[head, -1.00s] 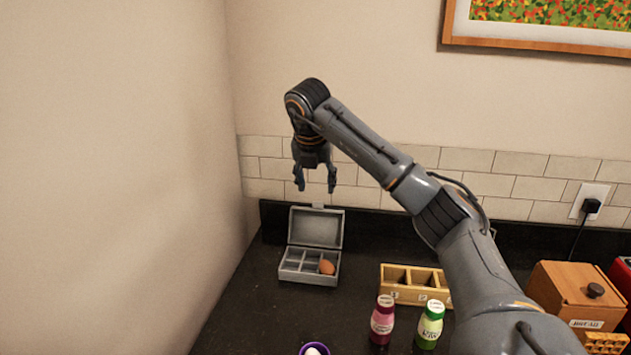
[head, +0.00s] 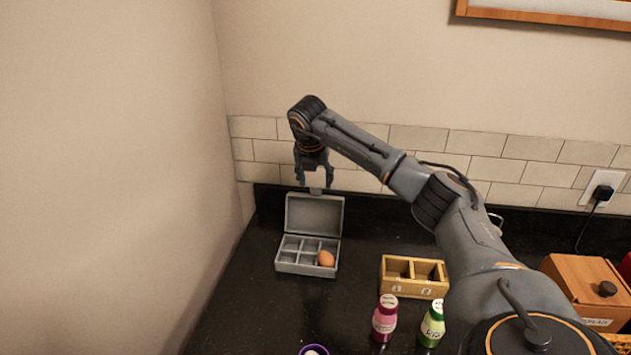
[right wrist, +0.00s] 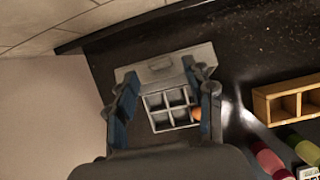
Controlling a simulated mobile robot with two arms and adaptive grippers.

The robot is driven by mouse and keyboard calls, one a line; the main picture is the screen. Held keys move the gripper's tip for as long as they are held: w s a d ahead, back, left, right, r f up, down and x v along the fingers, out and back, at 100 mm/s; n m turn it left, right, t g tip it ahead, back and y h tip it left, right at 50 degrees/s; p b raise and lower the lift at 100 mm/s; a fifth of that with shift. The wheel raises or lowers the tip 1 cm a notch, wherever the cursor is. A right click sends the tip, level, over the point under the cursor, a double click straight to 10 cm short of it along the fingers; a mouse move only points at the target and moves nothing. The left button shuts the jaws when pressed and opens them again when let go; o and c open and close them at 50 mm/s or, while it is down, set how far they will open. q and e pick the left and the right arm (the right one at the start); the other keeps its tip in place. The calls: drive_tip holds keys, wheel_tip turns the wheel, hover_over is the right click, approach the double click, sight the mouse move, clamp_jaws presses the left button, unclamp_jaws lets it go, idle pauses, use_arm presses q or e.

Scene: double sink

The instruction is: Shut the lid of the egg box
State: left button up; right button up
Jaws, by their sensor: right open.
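The grey egg box (head: 293,269) stands on the black counter near the left wall, its lid (head: 314,214) raised upright at the back. A brown egg (head: 326,258) sits in its front right compartment; the other compartments look empty. In the right wrist view the box (right wrist: 171,118) shows between the fingers, with the lid (right wrist: 165,65) beyond and part of the egg (right wrist: 196,113) by the right finger. My right gripper (head: 314,182) is open and empty, above and about at the lid's top edge; I cannot tell whether it touches. My left gripper is not in view.
A wooden divided box (head: 413,290) stands right of the egg box, with a pink bottle (head: 384,320) and a green bottle (head: 432,325) in front. A purple cup (head: 313,350) is at the bottom edge. A wooden bread box (head: 580,285) stands farther right.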

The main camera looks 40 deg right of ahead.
sight(315, 194)
drive_tip(key=shift+p+x, duration=0.3)
drive_tip(key=shift+x, duration=1.3)
clamp_jaws()
